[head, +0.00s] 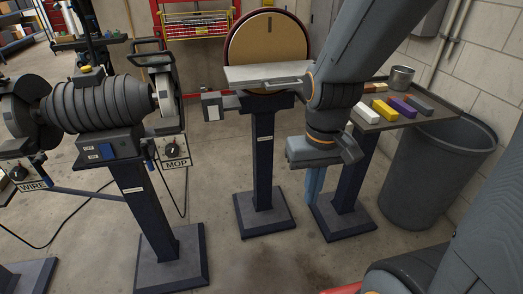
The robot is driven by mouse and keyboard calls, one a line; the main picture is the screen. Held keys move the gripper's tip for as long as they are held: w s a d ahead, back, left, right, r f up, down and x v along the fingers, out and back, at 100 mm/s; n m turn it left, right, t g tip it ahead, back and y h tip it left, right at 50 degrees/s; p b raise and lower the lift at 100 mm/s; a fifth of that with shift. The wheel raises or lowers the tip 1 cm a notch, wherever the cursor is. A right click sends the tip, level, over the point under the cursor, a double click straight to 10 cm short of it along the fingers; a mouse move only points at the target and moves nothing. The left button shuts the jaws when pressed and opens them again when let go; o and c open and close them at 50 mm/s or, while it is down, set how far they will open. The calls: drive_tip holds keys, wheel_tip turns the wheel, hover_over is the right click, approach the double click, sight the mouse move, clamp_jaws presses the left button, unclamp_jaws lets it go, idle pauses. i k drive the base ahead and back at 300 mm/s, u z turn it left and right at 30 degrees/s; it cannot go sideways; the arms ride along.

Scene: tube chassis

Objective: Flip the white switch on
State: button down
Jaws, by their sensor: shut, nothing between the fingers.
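A small pale grey-white box (211,106) sits on a bracket to the left of the disc sander (268,40). It may carry the white switch, but a lever is too small to make out.
A side table (432,108) with coloured bars and a tin stands at right, beside a grey bin (436,170). The floor between the stands is clear except for a cable.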

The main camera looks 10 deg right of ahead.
sight(214, 111)
drive_tip(key=z, duration=2.05)
drive_tip(key=k, duration=0.9)
drive_tip(key=u, duration=1)
drive_tip(key=i, duration=0.5)
drive_tip(key=u, duration=0.1)
